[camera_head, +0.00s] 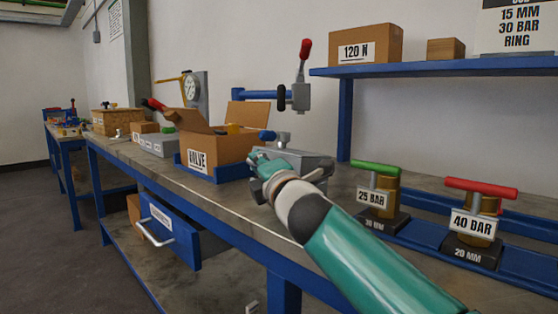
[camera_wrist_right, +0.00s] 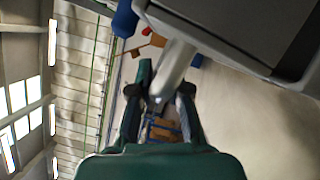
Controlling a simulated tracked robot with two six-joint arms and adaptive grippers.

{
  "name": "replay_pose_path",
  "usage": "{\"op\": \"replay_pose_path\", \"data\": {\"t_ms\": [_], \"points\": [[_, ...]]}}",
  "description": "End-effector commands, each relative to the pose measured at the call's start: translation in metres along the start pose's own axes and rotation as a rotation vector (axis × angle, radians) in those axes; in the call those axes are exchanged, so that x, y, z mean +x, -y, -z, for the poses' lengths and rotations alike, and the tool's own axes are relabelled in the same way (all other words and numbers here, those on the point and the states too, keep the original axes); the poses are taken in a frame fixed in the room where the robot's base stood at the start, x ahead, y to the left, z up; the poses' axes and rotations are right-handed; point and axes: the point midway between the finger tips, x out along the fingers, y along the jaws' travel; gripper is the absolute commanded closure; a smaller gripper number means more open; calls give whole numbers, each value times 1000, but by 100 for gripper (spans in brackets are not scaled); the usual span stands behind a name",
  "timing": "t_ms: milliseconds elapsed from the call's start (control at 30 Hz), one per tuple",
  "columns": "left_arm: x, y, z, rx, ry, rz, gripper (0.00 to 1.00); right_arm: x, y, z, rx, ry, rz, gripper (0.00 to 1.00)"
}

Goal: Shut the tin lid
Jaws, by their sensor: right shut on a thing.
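The grey metal tin (camera_head: 308,163) stands on the workbench in the middle of the head view, partly hidden behind my right arm. In the right wrist view the dark grey tin (camera_wrist_right: 235,30) fills the upper right, with a seam along its edge. A pale metal bar (camera_wrist_right: 175,68) sticks out from it, seemingly the lid's handle. My right gripper (camera_wrist_right: 160,100) is shut on this bar. In the head view my right gripper (camera_head: 260,160) is at the tin's left side. I cannot tell how far the lid is open. My left gripper is not in view.
Two flanged vessels with green (camera_head: 376,168) and red (camera_head: 481,187) bars stand at right. An open blue drawer (camera_head: 180,230) juts out below the bench.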

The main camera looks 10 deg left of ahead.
Motion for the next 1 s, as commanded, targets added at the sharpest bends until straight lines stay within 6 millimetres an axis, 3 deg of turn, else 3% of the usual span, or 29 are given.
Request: {"op": "replay_pose_path", "data": {"t_ms": [167, 500, 533, 600, 867, 1000], "points": [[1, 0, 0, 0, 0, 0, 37, 3, 6, 10, 2, -11, 6, 100], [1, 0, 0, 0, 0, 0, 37, 3, 6, 10, 2, -13, 7, 100], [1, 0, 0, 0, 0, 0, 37, 3, 6, 10, 2, -13, 7, 81], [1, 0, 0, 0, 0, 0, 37, 3, 6, 10, 2, -13, 6, 73], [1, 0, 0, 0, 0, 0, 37, 3, 3, 11, 2, -15, 0, 73], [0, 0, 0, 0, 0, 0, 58, 2, -3, 12, 9, -18, -9, 73]]}}
